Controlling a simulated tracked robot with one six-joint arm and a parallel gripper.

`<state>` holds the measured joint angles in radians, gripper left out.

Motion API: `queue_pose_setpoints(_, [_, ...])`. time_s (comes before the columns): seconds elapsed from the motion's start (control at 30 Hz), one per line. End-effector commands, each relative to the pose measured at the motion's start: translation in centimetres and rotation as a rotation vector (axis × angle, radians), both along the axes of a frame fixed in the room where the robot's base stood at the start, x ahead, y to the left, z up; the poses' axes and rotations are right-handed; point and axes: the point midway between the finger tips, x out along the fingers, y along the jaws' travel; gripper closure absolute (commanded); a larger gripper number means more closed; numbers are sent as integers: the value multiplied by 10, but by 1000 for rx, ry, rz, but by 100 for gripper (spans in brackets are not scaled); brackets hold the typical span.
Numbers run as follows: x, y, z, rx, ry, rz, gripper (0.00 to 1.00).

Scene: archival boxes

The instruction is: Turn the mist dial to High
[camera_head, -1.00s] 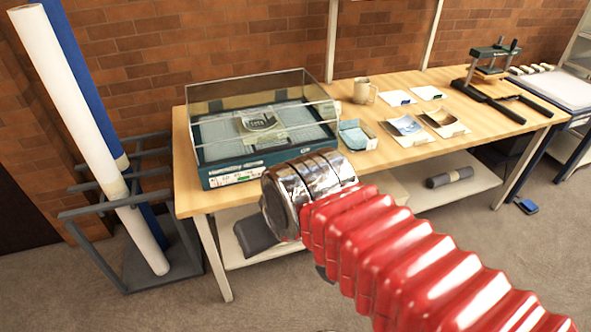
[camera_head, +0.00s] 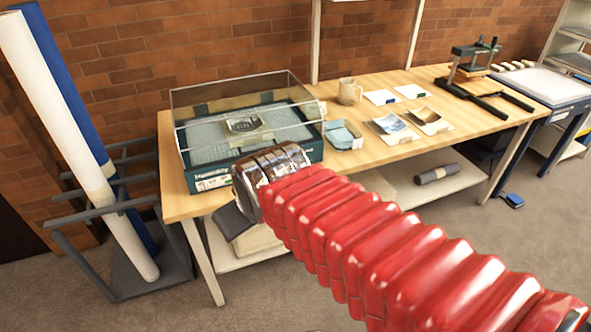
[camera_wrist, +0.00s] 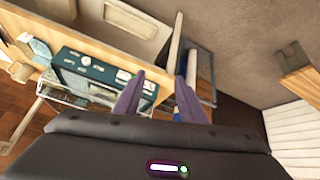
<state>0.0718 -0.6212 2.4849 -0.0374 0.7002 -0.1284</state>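The humidity chamber (camera_head: 198,178) is a teal box with a clear lid at the left end of the wooden table, and "Humidity" shows on its front. In the wrist view its teal front panel (camera_wrist: 98,71) appears tilted, with several small pale round or oval marks. I cannot tell which is the mist dial or read its setting. My gripper (camera_wrist: 158,100) has two purple-grey fingers spread apart with nothing between them. They point toward the chamber's front, and a gap to it seems to remain. In the head view my red arm hides the fingers and part of the chamber front.
The wooden table (camera_head: 375,158) also holds a mug (camera_head: 348,93), photographs (camera_head: 391,124) and a press (camera_head: 474,70). A rack (camera_head: 97,212) with long rolls (camera_head: 50,110) stands to the left. A lower shelf (camera_head: 405,192) runs beneath the tabletop. Carpet is open in front.

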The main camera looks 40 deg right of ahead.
Motion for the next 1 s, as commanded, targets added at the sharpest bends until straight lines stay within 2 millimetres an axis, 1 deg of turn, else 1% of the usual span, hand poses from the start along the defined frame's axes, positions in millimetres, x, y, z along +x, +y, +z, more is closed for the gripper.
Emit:
queue_pose_setpoints(0.03, [13, -9, -5, -26, -10, 9, 63])
queue_pose_setpoints(0.2, [58, -40, -16, -133, -74, 64, 63])
queue_pose_setpoints(0.3, [82, -59, -23, -197, -109, 99, 63])
queue_pose_setpoints(0.5, [124, -97, -40, -324, -171, 172, 63])
queue_pose_setpoints(0.7, [157, -132, -62, -445, -228, 248, 63])
queue_pose_setpoints(0.8, [171, -150, -73, -508, -256, 287, 63])
queue_pose_setpoints(1.0, [191, -183, -100, -630, -310, 362, 63])
